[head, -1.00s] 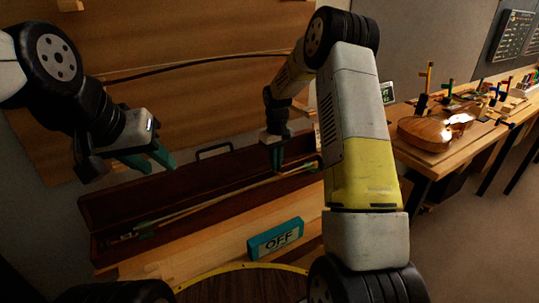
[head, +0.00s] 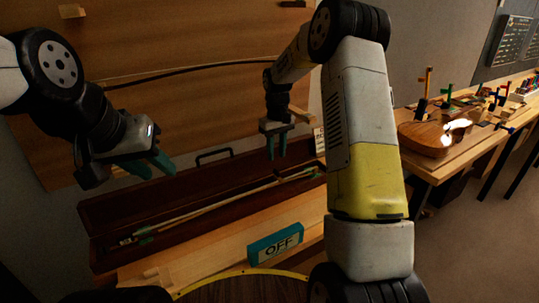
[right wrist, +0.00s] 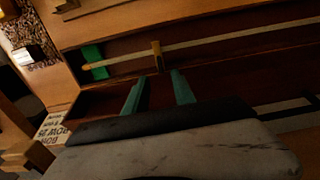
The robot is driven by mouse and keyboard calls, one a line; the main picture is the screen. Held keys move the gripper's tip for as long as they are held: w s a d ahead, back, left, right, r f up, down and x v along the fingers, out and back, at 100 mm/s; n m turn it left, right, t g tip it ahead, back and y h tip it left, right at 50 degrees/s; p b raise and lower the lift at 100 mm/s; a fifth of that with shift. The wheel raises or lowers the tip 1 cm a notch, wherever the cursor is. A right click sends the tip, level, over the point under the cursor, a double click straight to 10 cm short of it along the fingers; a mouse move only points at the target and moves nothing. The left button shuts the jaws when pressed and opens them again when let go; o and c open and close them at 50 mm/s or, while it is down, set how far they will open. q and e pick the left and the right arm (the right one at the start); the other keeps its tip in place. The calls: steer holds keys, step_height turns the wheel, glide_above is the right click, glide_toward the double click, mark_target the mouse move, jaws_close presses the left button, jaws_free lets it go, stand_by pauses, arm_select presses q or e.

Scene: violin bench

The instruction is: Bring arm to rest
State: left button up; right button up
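My left gripper (head: 150,164) hangs at the left of the head view, open and empty, above the left part of a long dark red open case (head: 97,220). My right gripper (head: 276,145) points down over the right part of the case, apart from it. In the right wrist view its two teal fingers (right wrist: 158,91) are spread with nothing between them. A violin bow (head: 215,207) lies lengthwise in the case. Its near end beside a green patch (right wrist: 94,58) shows beyond the fingers in the right wrist view.
A teal box marked OFF (head: 275,244) stands on the wooden bench front (head: 200,258). A violin body (head: 424,138) and several clamps lie on another bench at the right. A wooden panel (head: 180,40) stands behind the case. A lettered card (right wrist: 54,127) shows near the right gripper.

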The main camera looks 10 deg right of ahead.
steer(key=shift+r, duration=0.55)
steer(key=shift+s+r, duration=0.1)
steer(key=shift+r, duration=0.15)
steer(key=s+r+m+t, duration=0.2)
steer(key=s+r+t, duration=0.1)
steer(key=s+r, duration=1.15)
steer(key=s+r+m+t+y, duration=0.2)
steer(key=s+t, duration=0.1)
steer(key=s, duration=1.5)
steer(key=shift+r, duration=0.3)
steer(key=shift+s+d, duration=0.1)
